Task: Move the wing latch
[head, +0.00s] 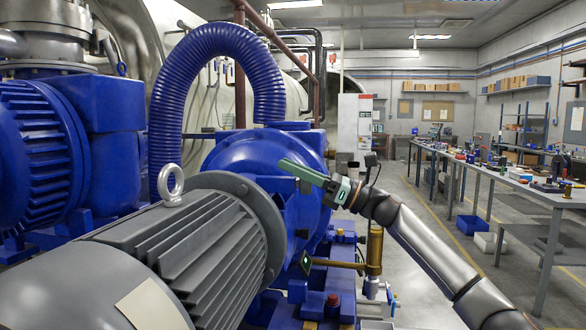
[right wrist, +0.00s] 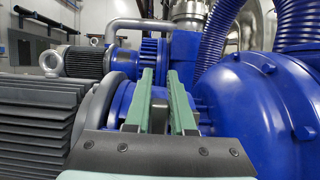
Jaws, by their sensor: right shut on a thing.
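My right gripper (head: 282,163) reaches in from the right over the blue pump housing (head: 245,155), with its green fingers pointing left. In the right wrist view, its fingers (right wrist: 162,74) are shut on a dark grey piece (right wrist: 159,112) that stands between them. This piece looks like the wing latch, but most of it is hidden by the fingers, and its full shape cannot be told. I cannot tell whether it touches the housing. My left gripper is not in view.
A grey finned motor (head: 190,245) with a lifting eye (head: 170,184) fills the near left. A ribbed blue hose (head: 222,50) arches over the pump. A brass fitting (head: 375,250) stands below my right arm.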

